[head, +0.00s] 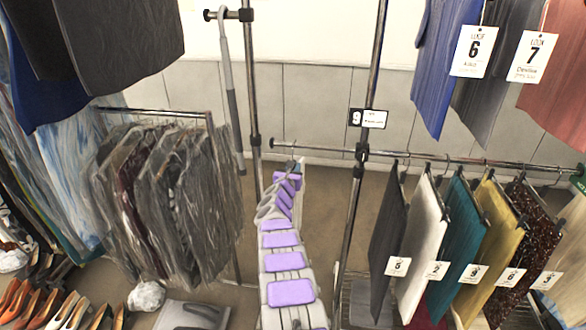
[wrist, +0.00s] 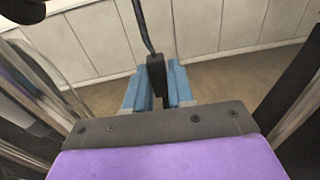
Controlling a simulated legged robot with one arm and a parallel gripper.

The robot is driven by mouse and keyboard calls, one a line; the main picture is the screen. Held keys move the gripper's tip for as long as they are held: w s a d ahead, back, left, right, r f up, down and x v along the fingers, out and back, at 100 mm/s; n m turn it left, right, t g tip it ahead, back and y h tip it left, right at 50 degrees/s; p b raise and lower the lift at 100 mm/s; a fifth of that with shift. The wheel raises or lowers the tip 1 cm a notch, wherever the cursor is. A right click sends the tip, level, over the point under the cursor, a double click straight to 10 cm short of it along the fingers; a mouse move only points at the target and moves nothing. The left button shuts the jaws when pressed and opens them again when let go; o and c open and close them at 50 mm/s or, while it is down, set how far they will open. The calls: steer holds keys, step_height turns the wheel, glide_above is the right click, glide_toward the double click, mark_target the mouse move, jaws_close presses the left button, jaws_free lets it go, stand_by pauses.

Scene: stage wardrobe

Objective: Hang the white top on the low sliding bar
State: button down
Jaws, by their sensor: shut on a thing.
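In the wrist view my gripper (wrist: 157,88) has its blue fingers closed on a black hanger piece (wrist: 157,72), with a thin dark hook rod rising from it. In the head view a small hook (head: 291,164) shows at the far end of my purple-padded arm, close to the left end of the low bar (head: 315,149). I cannot tell whether it touches the bar. My arm hides most of what hangs below it, so the held garment is not clearly seen. A whitish top (head: 417,228) hangs on the low bar among other garments.
A dark garment (head: 388,225), a teal one (head: 459,245) and a mustard one (head: 487,240) hang on the bar's right part. The bar's left part is bare, crossed by an upright post (head: 362,120). A bagged-clothes rack (head: 170,200) stands left; shoes (head: 70,305) lie below.

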steer(key=c, duration=0.9)
jaws_free()
steer(key=shift+s, duration=0.1)
steer(key=shift+v, duration=1.2)
steer(key=p+v, duration=0.2)
steer(key=v, duration=1.2)
steer(key=shift+s+a, duration=0.15)
steer(key=shift+s, duration=0.2)
